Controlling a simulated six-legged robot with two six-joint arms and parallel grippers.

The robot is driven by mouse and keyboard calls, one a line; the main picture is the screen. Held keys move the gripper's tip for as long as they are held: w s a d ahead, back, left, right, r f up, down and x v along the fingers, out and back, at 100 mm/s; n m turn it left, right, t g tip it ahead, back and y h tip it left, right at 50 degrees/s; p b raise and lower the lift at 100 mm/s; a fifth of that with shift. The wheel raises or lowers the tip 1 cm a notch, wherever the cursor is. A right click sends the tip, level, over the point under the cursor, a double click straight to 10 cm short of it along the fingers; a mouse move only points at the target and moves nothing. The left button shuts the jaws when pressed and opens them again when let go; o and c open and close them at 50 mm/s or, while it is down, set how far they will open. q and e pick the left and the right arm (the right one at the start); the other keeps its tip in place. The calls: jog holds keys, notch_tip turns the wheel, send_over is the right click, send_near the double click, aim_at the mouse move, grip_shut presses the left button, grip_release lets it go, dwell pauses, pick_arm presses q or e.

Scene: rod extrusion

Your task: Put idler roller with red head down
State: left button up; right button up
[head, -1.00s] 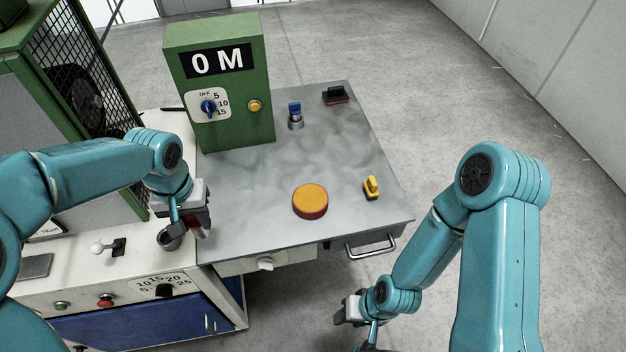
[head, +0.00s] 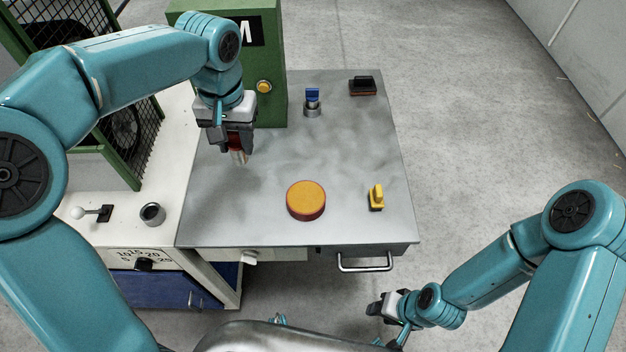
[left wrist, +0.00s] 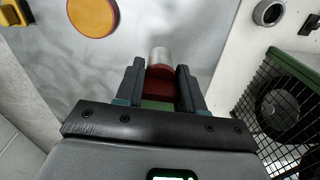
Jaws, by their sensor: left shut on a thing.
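My left gripper (head: 232,146) is over the left part of the grey metal table (head: 340,225), in front of the green box. It is shut on the idler roller with red head (head: 238,157). In the left wrist view the roller's red head (left wrist: 160,77) sits between the two fingers (left wrist: 160,85), and its silver end (left wrist: 160,56) points away from the gripper. Whether that end touches the table I cannot tell. My right gripper (head: 385,308) hangs off the table's front side at the lower right; its fingers are too small to judge.
An orange round disc (head: 306,199) and a yellow-handled tool (head: 376,197) stand on the table. A blue-topped piece (head: 312,101) and a black block (head: 362,85) are farther back. An empty metal ring (head: 152,213) is on the white machine. The table's middle is clear.

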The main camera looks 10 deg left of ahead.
pick_arm(q)
jog(key=r, duration=0.1)
jog(key=r+b, duration=0.1)
jog(key=a+r+b, duration=0.1)
jog(key=shift+s+n, duration=0.25)
jog(key=shift+n, duration=0.05)
notch_tip(320, 180, up, 3)
jog(key=s+a+b, duration=0.2)
jog(key=b, duration=0.1)
jog(key=shift+n, duration=0.3)
jog(key=shift+d+f+b, duration=0.15)
jog(key=shift+f+b, duration=1.95)
jog(key=shift+f, duration=7.45)
pick_arm(e)
notch_tip(320, 180, down, 10)
jog(key=shift+d+f, duration=0.25)
jog(key=shift+d, duration=0.1)
pick_arm(q)
jog(key=shift+s+f, duration=0.1)
jog(key=o, duration=1.1)
jog(key=shift+f, duration=0.1)
pick_arm(e)
jog(key=shift+f, duration=0.1)
